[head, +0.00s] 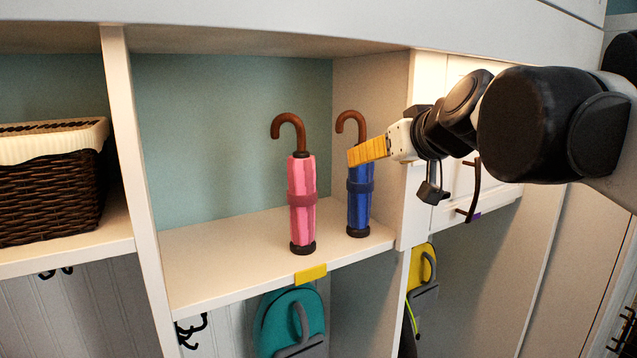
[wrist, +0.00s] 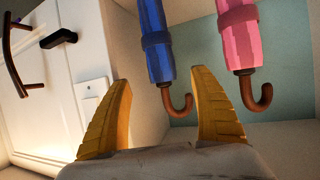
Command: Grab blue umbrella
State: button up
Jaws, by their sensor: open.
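The blue umbrella (head: 359,198) stands upright on the cubby shelf, with a brown hooked handle on top. It stands close to the cubby's right wall, and my gripper covers part of its upper body in the head view. My gripper (head: 352,156) has yellow fingers and is at about the height of the umbrella's upper part. In the wrist view my gripper (wrist: 160,108) is open and empty. The blue umbrella (wrist: 155,40) shows upside down there, beyond the fingertips, with its handle between the two fingers in the picture.
A pink umbrella (head: 301,203) stands left of the blue one on the same shelf (head: 220,262). The cubby's right wall (head: 375,100) and a white cabinet door are to the right. A wicker basket (head: 50,180) sits in the left cubby. Backpacks hang below.

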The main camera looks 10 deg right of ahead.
aim_at(354, 177)
jog(key=r+p+x, duration=0.1)
jog(key=x, duration=0.7)
jog(key=shift+w+a+p, duration=0.15)
jog(key=shift+w+p, duration=0.15)
jog(key=shift+w, duration=0.15)
jog(key=shift+r, duration=0.1)
jog(key=c, duration=1.5)
